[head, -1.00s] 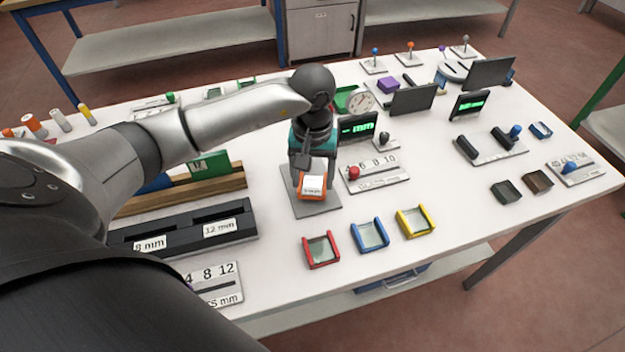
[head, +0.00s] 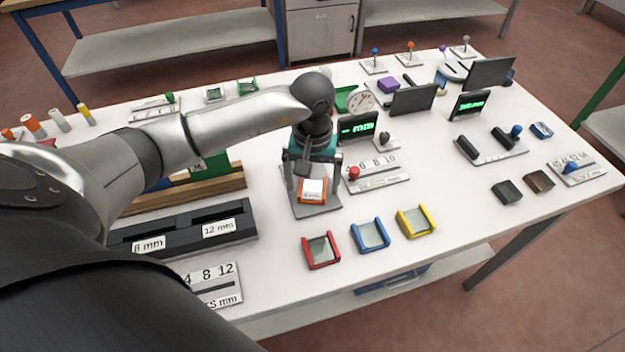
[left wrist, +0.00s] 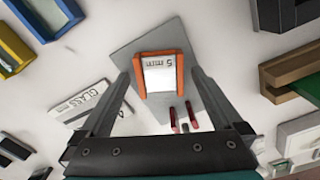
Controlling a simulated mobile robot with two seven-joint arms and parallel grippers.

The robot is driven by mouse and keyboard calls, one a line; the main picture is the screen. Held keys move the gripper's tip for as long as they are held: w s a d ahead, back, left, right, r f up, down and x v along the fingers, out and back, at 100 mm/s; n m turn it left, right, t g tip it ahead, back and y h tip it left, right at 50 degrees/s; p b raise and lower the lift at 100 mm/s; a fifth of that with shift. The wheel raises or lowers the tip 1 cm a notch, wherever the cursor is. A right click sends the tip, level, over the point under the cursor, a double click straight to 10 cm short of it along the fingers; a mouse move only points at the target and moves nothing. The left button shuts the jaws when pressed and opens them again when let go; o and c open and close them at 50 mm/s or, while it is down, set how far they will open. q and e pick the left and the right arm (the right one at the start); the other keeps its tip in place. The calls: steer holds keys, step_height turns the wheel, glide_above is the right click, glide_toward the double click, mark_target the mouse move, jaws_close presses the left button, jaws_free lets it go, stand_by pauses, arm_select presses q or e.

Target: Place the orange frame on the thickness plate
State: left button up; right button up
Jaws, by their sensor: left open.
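The orange frame (head: 312,191) lies on the grey thickness plate (head: 321,208). In the left wrist view the orange frame (left wrist: 159,75), with a white label reading "5 mm", rests on the grey plate (left wrist: 128,52). My left gripper (head: 312,180) is open just above and behind the frame. In the left wrist view its two fingers (left wrist: 158,90) stand apart on either side of the frame, with gaps between them and it. My right gripper is not in view.
Red (head: 321,252), blue (head: 370,236) and yellow (head: 416,222) frames lie in front and to the right. A black slotted rack (head: 185,233) stands to the left. A numbered slider board with a red knob (head: 378,178) and a green-lit display (head: 358,128) are close beside the gripper.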

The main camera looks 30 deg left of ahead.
mark_target(313, 190)
arm_select(q)
step_height(313, 190, up, 12)
steer(key=p, duration=0.1)
steer(key=shift+r, duration=0.15)
stand_by(0.4)
